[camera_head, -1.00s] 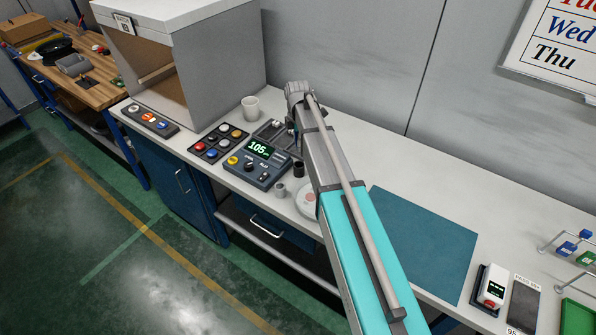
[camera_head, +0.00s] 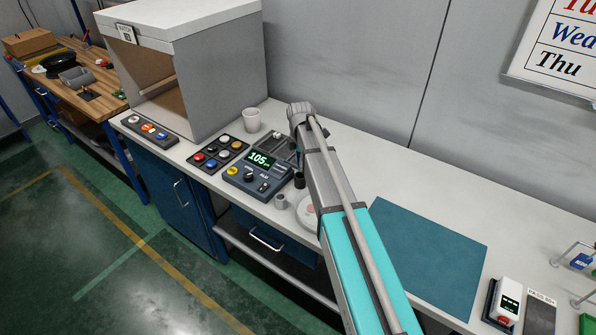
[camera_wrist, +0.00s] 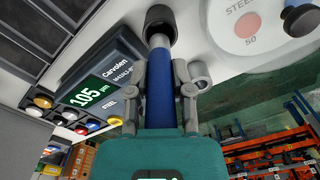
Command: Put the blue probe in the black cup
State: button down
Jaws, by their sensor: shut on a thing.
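My gripper (camera_wrist: 160,78) is shut on the blue probe (camera_wrist: 159,95), whose blue body runs between the two fingers in the wrist view. The probe's silver end points at the black cup (camera_wrist: 160,20) and overlaps its rim; I cannot tell how far inside it is. The black cup also shows in the head view (camera_head: 299,180), standing on the bench just left of my arm.
A gauge box (camera_head: 258,174) reading 105 stands left of the black cup. A small grey cup (camera_head: 281,201) and a round white dish (camera_head: 306,213) are close by. A white cup (camera_head: 252,119) stands farther back. A teal mat (camera_head: 425,255) lies clear at right.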

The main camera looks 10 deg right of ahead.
aim_at(300, 171)
jog(key=shift+f+b, duration=2.3)
jog(key=shift+f+b, duration=0.55)
jog(key=shift+b, duration=0.1)
jog(key=shift+s, duration=0.1)
jog(key=c, duration=0.6)
grip_release()
jog(key=shift+c, duration=0.2)
jog(key=shift+o, duration=0.7)
jog(key=shift+r, duration=0.1)
notch_tip(300, 171, up, 14)
jog(key=p, duration=1.4)
jog(key=shift+a+r+p, duration=0.1)
jog(key=shift+r+p, duration=0.1)
jog(key=shift+p, duration=0.15)
